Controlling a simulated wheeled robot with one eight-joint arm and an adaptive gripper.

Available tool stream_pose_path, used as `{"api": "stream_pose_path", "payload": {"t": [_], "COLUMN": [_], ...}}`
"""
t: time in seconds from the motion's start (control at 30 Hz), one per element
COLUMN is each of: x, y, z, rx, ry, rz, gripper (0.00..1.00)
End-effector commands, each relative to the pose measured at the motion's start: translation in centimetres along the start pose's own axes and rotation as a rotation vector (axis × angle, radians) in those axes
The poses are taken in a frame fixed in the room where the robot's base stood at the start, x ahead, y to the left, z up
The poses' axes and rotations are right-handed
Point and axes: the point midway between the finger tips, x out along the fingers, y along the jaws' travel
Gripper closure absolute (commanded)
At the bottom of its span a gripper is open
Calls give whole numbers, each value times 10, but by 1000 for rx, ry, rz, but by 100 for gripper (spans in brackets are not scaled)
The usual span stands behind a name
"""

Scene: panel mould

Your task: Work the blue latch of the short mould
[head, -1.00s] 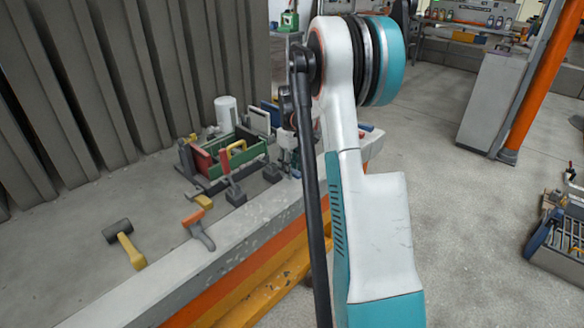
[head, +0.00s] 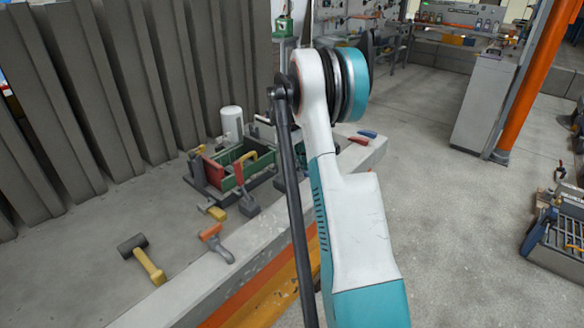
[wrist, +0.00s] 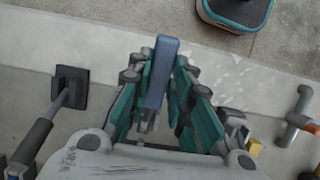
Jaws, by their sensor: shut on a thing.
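In the wrist view, my gripper (wrist: 158,88) has its teal fingers on both sides of a blue bar, the blue latch (wrist: 163,62), and is shut on it. The bar stands out towards the camera, over the pale slab, with a small grey piece at its lower end. In the head view my arm hides the gripper and that bar. A green-walled mould box (head: 235,155) with a red panel and a yellow handle sits on the bench. I cannot tell from here which mould the latch is on.
A white cylinder (head: 232,122) stands behind. Grey slabs line the back.

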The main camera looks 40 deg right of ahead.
Motion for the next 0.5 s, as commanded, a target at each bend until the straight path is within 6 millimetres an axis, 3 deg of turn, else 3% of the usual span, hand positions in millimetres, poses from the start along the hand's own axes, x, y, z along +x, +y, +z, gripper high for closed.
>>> {"api": "stream_pose_path", "payload": {"t": [0.5], "x": [-19], "y": [0], "z": [-10], "rx": [-1], "ry": [-199], "rz": [6], "gripper": [100]}}
